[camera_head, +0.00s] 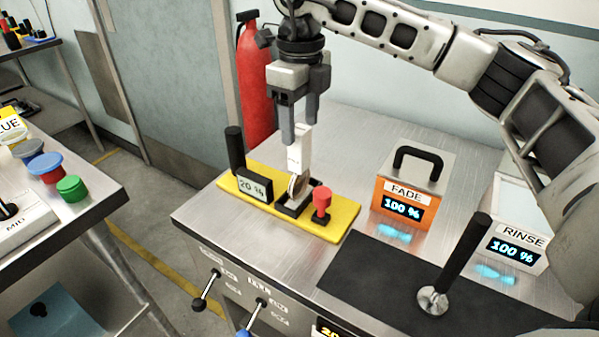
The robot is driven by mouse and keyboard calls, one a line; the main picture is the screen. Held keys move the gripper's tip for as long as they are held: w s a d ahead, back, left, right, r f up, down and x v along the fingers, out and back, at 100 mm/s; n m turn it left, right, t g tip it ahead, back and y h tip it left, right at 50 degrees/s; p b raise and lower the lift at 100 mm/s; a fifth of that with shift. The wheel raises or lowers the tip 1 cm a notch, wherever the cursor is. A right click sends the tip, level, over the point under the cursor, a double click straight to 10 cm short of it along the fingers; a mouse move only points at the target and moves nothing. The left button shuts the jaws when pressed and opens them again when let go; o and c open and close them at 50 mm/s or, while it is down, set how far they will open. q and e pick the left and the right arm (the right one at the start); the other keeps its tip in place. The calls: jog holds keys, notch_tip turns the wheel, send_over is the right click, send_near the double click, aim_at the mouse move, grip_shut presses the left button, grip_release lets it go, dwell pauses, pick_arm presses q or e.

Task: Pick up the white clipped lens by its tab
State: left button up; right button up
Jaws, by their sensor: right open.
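The white clipped lens (299,150) stands upright in the dark holder (292,209) on the yellow base (342,222). Its white tab points up and a round lens part (299,186) shows low in the holder. My right gripper (299,122) hangs straight above, fingers pointing down and open. The fingertips are at the height of the tab's upper end, one on each side of it in the picture. I cannot tell whether they touch the tab. My left gripper is not in view.
A "20 %" display (254,188), a black post (235,150) and a red knob (321,203) stand close around the holder. The orange FADE box (403,192) and the RINSE box (512,247) are to the right. A black mat (385,278) carries a black-handled stand (461,265).

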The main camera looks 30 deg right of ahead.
aim_at(300, 153)
notch_tip(300, 153, down, 5)
jog(key=shift+s+a+r+p, duration=0.1)
jog(key=shift+a+r+p, duration=0.1)
jog(key=shift+p, duration=0.15)
jog(key=shift+c, duration=0.4)
grip_shut()
jog(key=shift+r, duration=0.1)
